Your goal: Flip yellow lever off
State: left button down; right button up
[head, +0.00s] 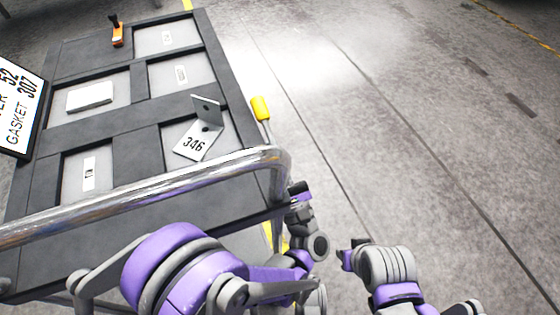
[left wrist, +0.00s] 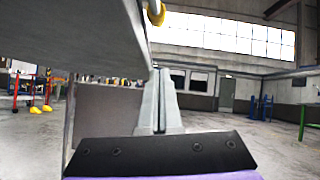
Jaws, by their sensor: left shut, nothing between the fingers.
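The yellow lever (head: 260,108) sticks out past the right side of the dark cart in the head view, its yellow grip pointing up in the picture. In the left wrist view a yellow rounded piece (left wrist: 156,12), which looks like the lever's end, shows at the top by the cart's edge. My left gripper (head: 299,188) is beside the cart's right edge, near the rail's corner and apart from the lever grip. In the left wrist view its fingers (left wrist: 161,100) are together and empty. My right gripper (head: 346,259) is over the floor at lower right; its fingers are too small to read.
The cart (head: 110,122) has compartments with pale plates, a bent plate marked 346 (head: 198,140) and an orange-handled tool (head: 117,35). A metal rail (head: 150,188) crosses its near side. A sign (head: 18,105) stands at left. The floor at right is clear.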

aim_at(266, 126)
pick_arm(q)
jog(key=r+p, duration=0.1)
jog(key=r, duration=0.1)
jog(key=w+a+r, duration=0.1)
jog(key=w+r+p, duration=0.1)
jog(key=r, duration=0.1)
jog(key=shift+w+a+r+p, duration=0.25)
jog(key=shift+a+r+p, duration=0.05)
jog(key=shift+p, duration=0.05)
jog(key=shift+s+r+p, duration=0.2)
jog(key=shift+r+p, duration=0.1)
jog(key=shift+r, duration=0.1)
jog(key=shift+w, duration=0.1)
